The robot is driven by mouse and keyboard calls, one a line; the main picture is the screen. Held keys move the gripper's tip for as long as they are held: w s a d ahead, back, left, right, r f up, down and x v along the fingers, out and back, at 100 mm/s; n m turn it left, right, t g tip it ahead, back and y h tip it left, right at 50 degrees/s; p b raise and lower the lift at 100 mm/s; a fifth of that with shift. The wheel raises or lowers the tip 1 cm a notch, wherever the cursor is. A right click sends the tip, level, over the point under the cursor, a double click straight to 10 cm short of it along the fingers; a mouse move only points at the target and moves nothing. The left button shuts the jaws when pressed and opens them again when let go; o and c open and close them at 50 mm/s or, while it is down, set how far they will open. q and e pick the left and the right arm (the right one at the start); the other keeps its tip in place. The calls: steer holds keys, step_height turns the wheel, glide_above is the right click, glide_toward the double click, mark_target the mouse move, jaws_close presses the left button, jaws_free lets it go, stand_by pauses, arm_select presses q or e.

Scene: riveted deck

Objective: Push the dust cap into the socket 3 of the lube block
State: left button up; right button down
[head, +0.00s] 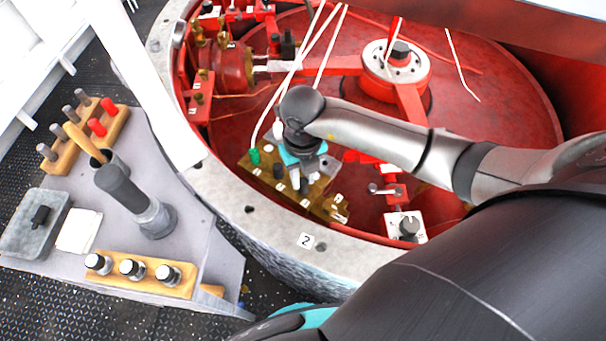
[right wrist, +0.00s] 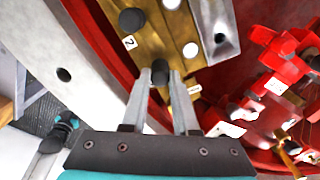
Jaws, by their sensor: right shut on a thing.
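The lube block (head: 262,163) is a brass-coloured block with numbered white labels inside the red round housing. It also shows in the right wrist view (right wrist: 152,45). My right gripper (head: 304,182) is over the block, pointing down. In the right wrist view its fingers (right wrist: 160,76) are shut on a black dust cap (right wrist: 160,69) at the block. I cannot tell how deep the cap sits, and the socket under it is hidden. Another black cap (right wrist: 132,20) stands in the block beside the label 2. It also shows in the head view (head: 279,170). My left gripper is not in view.
A green plug (head: 254,156) with a white hose is at the block's left end. Red fittings and a white plate with a black knob (head: 409,227) are to the right. The grey housing rim (head: 235,196) and a side table (head: 60,270) with wooden holders are left.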

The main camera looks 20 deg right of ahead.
steer(key=shift+f, duration=0.15)
stand_by(0.3)
steer(key=c, duration=0.6)
jaws_free()
step_height(320, 180, up, 15)
steer(key=p, duration=0.1)
steer(key=shift+p, duration=0.4)
steer(key=shift+s, duration=0.1)
